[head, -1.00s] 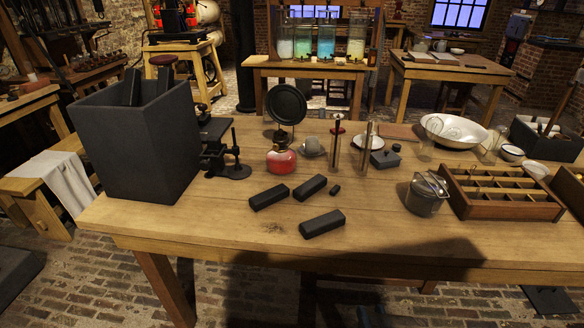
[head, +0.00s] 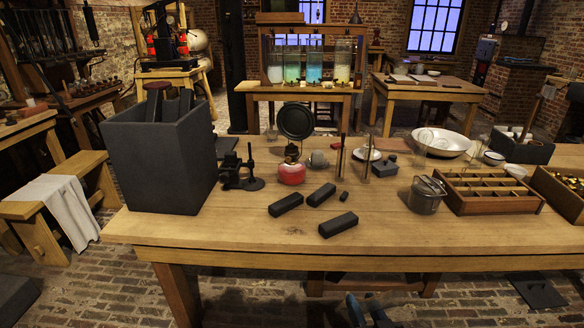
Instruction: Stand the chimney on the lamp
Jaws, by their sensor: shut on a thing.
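The lamp (head: 291,174) stands upright on the table, left of the middle, with a red font and a brassy burner on top. No chimney shows on its burner. Two dark blue finger-like pieces, which look like my gripper (head: 366,308), show at the bottom edge, below and in front of the table, well away from the lamp. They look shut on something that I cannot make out. I cannot pick out the chimney for sure. A clear glass piece (head: 425,138) stands at the back right of the table.
A tall dark box (head: 160,165) stands left of the lamp, with a black stand (head: 240,172) between. A round black disc (head: 295,121) rises behind the lamp. Dark blocks (head: 338,224) lie in front. Two thin upright rods stand to the right. The front table edge is clear.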

